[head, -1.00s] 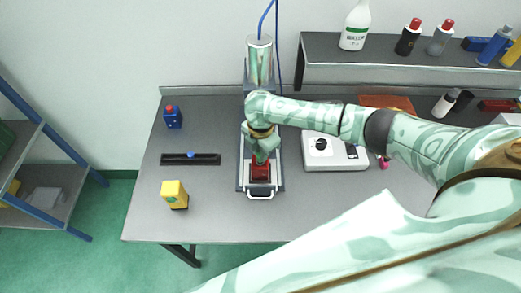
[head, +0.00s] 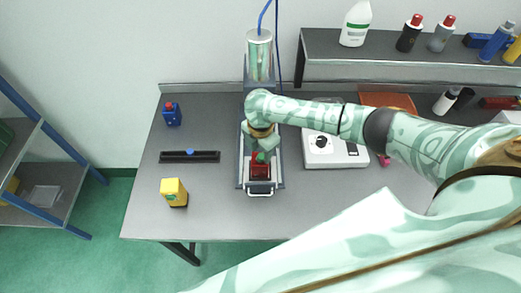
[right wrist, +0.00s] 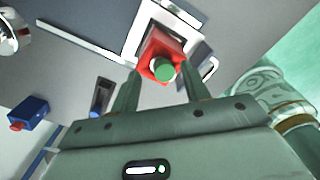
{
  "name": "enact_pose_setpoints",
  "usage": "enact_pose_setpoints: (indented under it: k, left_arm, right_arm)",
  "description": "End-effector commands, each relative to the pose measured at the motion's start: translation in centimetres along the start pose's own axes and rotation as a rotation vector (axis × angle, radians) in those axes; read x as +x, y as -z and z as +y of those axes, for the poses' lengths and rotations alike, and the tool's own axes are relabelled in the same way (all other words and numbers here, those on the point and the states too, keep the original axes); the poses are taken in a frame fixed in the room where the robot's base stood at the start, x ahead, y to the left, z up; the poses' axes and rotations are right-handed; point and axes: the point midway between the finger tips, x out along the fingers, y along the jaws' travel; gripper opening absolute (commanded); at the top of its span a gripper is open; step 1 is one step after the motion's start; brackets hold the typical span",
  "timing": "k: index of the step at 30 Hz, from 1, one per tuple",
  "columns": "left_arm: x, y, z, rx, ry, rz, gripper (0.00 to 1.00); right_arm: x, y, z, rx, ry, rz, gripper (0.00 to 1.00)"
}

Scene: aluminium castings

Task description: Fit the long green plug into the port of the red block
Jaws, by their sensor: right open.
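The red block (head: 260,173) sits in the grey fixture (head: 241,181) on the bench, and its upper part also shows in the right wrist view (right wrist: 155,45). The long green plug (right wrist: 164,70) stands at the red block's port, its round green end facing the wrist camera. Its green tip also shows in the head view (head: 261,157). How deep it sits is hidden. My right gripper (head: 263,150) is open just above the plug. In the right wrist view its two fingers (right wrist: 162,84) are spread on either side of the plug, apart from it. My left gripper is out of view.
A metal cylinder (head: 259,57) stands behind the fixture, above it. A white scale-like device (head: 334,150) is close on the right. The bench front is clear.

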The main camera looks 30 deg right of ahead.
Motion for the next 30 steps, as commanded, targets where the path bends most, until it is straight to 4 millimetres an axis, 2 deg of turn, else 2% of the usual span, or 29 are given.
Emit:
enact_pose_setpoints:
  k: [5,12,18,24,30]
  left_arm:
    - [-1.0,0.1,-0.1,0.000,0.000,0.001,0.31]
    - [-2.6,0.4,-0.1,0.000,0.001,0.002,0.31]
    - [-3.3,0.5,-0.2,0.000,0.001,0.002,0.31]
    - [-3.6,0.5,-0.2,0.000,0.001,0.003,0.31]
    - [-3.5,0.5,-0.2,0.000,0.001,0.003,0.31]
  right_arm:
    - [-3.3,-0.1,0.1,-0.002,-0.004,-0.001,0.46]
    - [-10.0,-0.1,0.1,-0.001,-0.005,-0.001,0.46]
    - [-14.2,-0.1,0.1,-0.001,-0.004,-0.002,0.46]
    - [-15.9,-0.1,0.0,0.000,-0.001,-0.001,0.46]
    - [-16.0,0.0,0.0,0.000,0.000,0.000,0.46]
